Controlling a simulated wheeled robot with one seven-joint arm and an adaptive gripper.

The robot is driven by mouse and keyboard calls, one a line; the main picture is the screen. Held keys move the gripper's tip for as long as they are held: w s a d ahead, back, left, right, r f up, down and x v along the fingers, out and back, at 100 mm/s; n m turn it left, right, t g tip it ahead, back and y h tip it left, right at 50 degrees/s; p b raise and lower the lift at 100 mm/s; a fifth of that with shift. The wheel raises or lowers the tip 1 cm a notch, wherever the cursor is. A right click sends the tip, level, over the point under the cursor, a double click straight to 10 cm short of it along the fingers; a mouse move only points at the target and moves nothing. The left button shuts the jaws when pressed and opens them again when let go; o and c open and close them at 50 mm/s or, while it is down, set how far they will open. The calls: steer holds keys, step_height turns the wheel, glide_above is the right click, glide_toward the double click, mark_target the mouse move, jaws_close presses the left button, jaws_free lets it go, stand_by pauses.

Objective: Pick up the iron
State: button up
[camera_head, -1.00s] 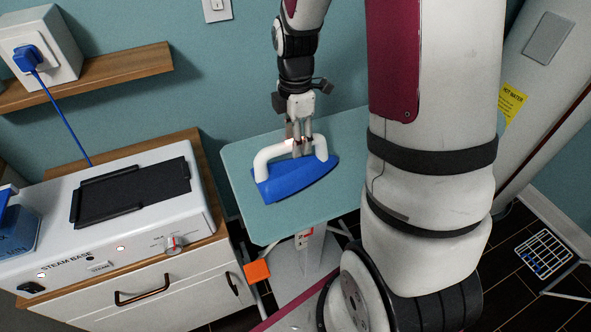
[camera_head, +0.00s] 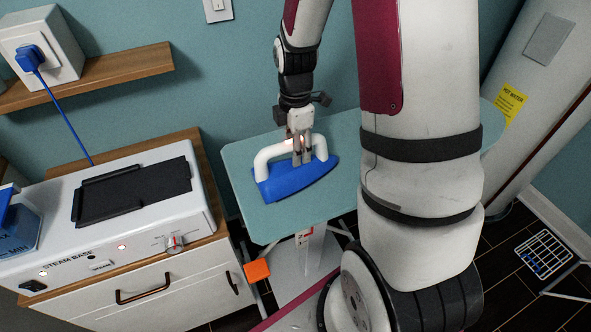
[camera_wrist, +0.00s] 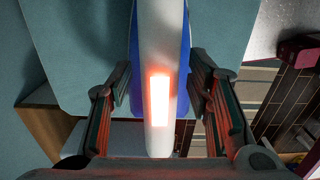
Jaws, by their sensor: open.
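The iron (camera_head: 300,181) has a blue body and a white arched handle, and sits on the teal ironing board (camera_head: 262,217). My gripper (camera_head: 302,160) points down over the iron, with its fingers at the handle's top bar. In the wrist view the white handle (camera_wrist: 157,60) runs between the two fingers of my open gripper (camera_wrist: 160,105), with a gap on each side. The iron's blue body shows behind the handle. A bright red-white glow lies on the handle.
A white steam base (camera_head: 140,235) with a dark pad stands on the wooden-topped cabinet at left. A wooden shelf (camera_head: 90,78) holds a box with a blue plug and cord. An orange block (camera_head: 257,271) is below the board's front left. My arm blocks part of the board.

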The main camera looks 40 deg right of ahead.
jaws_close()
steer(key=shift+w, duration=0.1)
steer(key=shift+r, duration=0.1)
stand_by(0.3)
